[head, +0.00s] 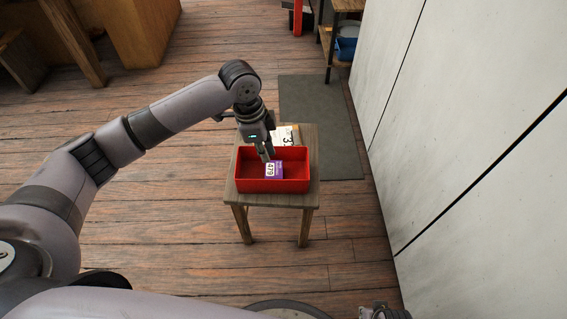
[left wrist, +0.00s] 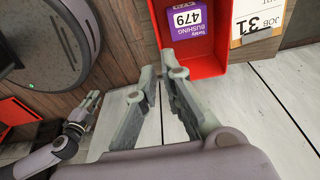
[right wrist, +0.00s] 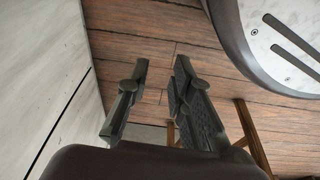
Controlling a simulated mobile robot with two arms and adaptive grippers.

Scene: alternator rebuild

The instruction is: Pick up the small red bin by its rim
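The small red bin (head: 292,186) stands on a small wooden stool in the head view. A purple label or packet marked 479 (head: 273,170) shows inside it. My left gripper (head: 266,157) reaches down over the bin from the far left side. In the left wrist view its fingers (left wrist: 159,66) are apart, close to a corner of the red bin (left wrist: 212,65); whether the rim is between them I cannot tell. No grip on the bin shows. My right gripper (right wrist: 160,62) is open and empty above the floor in the right wrist view.
The stool (head: 247,199) is barely larger than the bin. A white job card (head: 284,134) lies behind the bin. A pale wall (head: 470,120) bounds the right side, and a dark mat (head: 325,110) lies behind the stool. The plank floor in front is clear.

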